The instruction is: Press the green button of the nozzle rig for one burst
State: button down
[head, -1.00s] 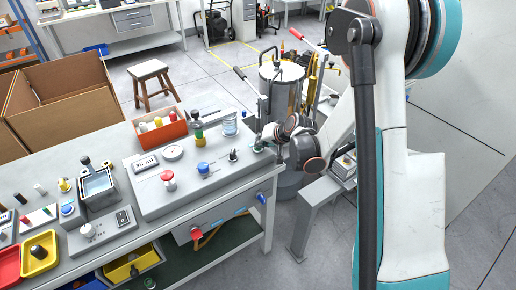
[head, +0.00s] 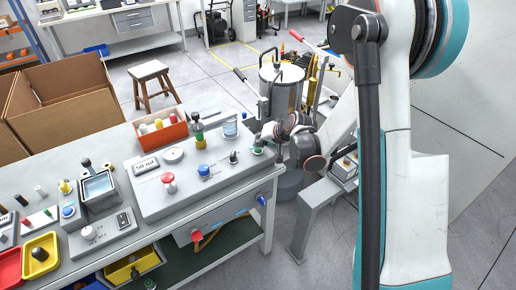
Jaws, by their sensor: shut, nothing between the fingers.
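The nozzle rig is a light grey box (head: 185,196) on the bench. Its small display (head: 146,165) seems to read 50 ml. A red knob (head: 168,180), a blue knob (head: 204,170) and a small black toggle (head: 233,157) stand on its top. The green button (head: 257,151) shows at the box's right end. My gripper (head: 259,139) is shut and empty, just behind and above the green button. Whether it touches the button is too small to tell.
A dark nozzle with a coloured base (head: 198,138) and a clear cup (head: 230,126) stand at the rig's back. An orange bin (head: 163,134) sits behind it. A steel tank (head: 282,90) stands on the floor beyond. Several small devices crowd the bench's left.

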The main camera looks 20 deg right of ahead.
aim_at(260, 149)
jog(key=shift+r+p, duration=1.4)
jog(key=shift+r, duration=1.15)
jog(key=shift+s+r, duration=0.1)
jog(key=shift+r, duration=0.2)
jog(key=s+a+r+n+h, duration=0.2)
jog(key=s+r, duration=1.3)
jog(key=s+d+r+n+g+h, duration=0.1)
jog(key=s+n, duration=0.1)
jog(key=s, duration=1.7)
jog(key=shift+r+h, duration=0.4)
jog(key=c, duration=2.3)
grip_release()
jog(key=shift+w+d, duration=0.1)
